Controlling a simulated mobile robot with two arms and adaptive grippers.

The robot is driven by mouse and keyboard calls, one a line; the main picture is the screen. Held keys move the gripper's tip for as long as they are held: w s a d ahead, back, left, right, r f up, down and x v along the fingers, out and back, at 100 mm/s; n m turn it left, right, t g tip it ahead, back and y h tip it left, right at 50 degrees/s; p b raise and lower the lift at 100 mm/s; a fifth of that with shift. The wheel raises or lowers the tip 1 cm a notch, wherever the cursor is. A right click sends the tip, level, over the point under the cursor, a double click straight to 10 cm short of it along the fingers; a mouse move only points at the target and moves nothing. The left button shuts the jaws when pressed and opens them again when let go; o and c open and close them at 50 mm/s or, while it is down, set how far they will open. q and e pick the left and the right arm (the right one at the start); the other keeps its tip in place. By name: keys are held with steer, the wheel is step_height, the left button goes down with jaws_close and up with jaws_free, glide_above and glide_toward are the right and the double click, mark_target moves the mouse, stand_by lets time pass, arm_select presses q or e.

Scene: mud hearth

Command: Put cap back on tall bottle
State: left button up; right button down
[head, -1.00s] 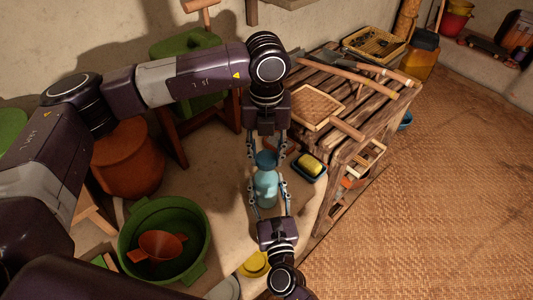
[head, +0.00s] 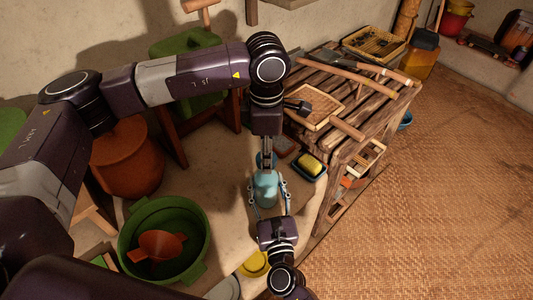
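The tall bottle (head: 265,190) is pale blue and stands upright on the mud ledge. My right gripper (head: 268,190) reaches in from below in the picture, with one finger on each side of the bottle's body, and looks shut on it. My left gripper (head: 267,158) comes down from above over the cap. Its fingers are seen edge-on, one behind the other, so their gap is hidden. Whether they touch the cap, and how the cap sits on the neck, cannot be seen.
A slatted wooden table (head: 385,97) with a tray stands behind. A yellow round thing (head: 254,264) lies in front.

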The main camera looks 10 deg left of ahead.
arm_select(q)
steer(key=o, duration=1.4)
steer(key=shift+c, duration=0.2)
steer(key=shift+r, duration=0.15)
step_height(320, 180, up, 12)
arm_select(e)
steer(key=c, duration=0.9)
jaws_free()
steer(key=shift+o, duration=0.2)
steer(key=v, duration=1.2)
